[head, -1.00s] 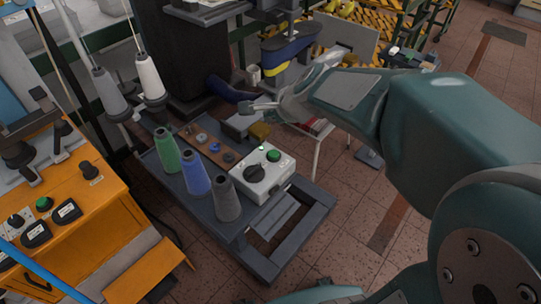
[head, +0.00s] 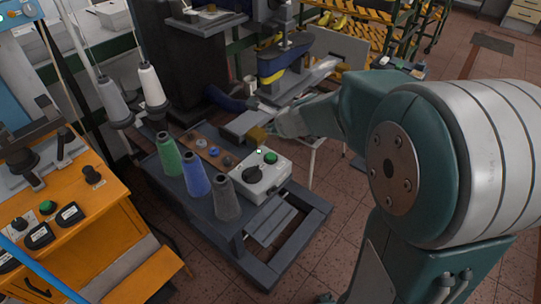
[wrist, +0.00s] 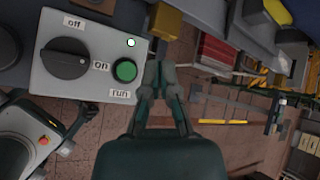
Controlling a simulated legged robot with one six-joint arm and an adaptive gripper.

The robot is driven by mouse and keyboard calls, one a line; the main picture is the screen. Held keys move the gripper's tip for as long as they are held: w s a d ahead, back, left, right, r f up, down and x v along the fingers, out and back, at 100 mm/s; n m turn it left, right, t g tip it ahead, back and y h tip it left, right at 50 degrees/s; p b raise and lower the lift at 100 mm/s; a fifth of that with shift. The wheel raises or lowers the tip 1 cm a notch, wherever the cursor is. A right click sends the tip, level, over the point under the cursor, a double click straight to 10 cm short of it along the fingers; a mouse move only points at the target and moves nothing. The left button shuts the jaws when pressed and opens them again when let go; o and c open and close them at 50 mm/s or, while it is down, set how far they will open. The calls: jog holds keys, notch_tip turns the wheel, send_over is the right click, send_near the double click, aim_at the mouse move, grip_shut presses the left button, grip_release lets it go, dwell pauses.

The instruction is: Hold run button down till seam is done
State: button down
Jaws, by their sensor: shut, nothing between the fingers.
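The grey control box (head: 263,184) stands on the dark cart in the head view and fills the upper left of the wrist view (wrist: 60,90). Its green run button (head: 271,157) is uncovered and also shows in the wrist view (wrist: 125,70). The black knob (wrist: 64,64) has its pointer toward the "on" label. A small lamp (wrist: 131,42) glows pale green-white. My gripper (head: 272,130) is shut and empty, behind the button in the head view. In the wrist view its fingertips (wrist: 161,68) appear just right of the button, with no visible contact.
Green (head: 168,155), blue (head: 194,174) and grey (head: 225,197) thread cones stand on the cart left of the box. An orange machine table (head: 95,225) stands left. Open floor lies right of the cart.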

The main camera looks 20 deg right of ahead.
aim_at(272, 156)
notch_tip(272, 156, down, 3)
jog(key=shift+a+r, duration=0.1)
jog(key=shift+f, duration=2.15)
jog(key=shift+f, duration=0.15)
jog(key=shift+f, duration=0.2)
